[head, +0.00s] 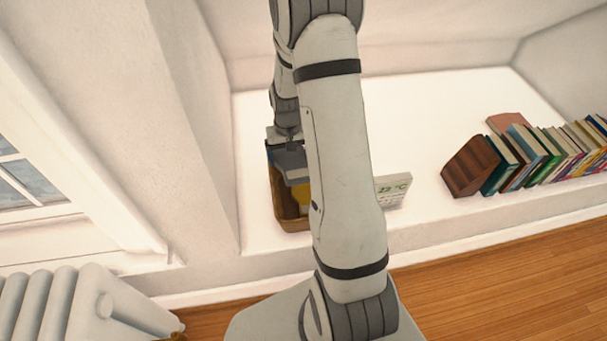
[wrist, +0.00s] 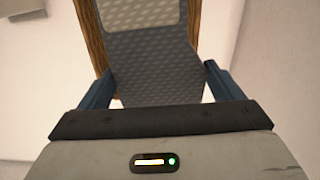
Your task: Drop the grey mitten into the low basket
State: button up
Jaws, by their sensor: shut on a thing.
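The grey mitten (wrist: 155,65) is dotted and hangs between the two blue fingers of my gripper (wrist: 158,85) in the wrist view. A lighter grey band shows at its far end. In the head view the grey mitten (head: 291,163) is over the low brown basket (head: 294,225), with my gripper (head: 288,148) at its top. The basket's brown rim (wrist: 93,35) shows behind the mitten in the wrist view. My arm hides the basket's right side. I cannot tell whether the mitten touches the basket.
Something yellow (head: 302,194) shows in the basket. A brown bookend (head: 470,167) and leaning books (head: 545,153) are farther right on the white ledge (head: 420,120). A sloped wall rises at left, above a radiator (head: 75,305).

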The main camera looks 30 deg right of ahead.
jog(key=shift+m, duration=0.6)
jog(key=d+f+b, duration=0.1)
jog(key=d+f, duration=0.1)
jog(key=s+d+f+b, duration=0.1)
jog(key=d+f+b, duration=0.1)
jog(key=shift+d+f, duration=0.1)
jog(key=shift+d, duration=0.1)
notch_tip(320, 180, down, 6)
jog(key=b, duration=0.4)
jog(key=shift+r, duration=0.2)
jog(key=o, duration=0.8)
jog(key=shift+r+p, duration=0.85)
jog(key=shift+r, duration=3.05)
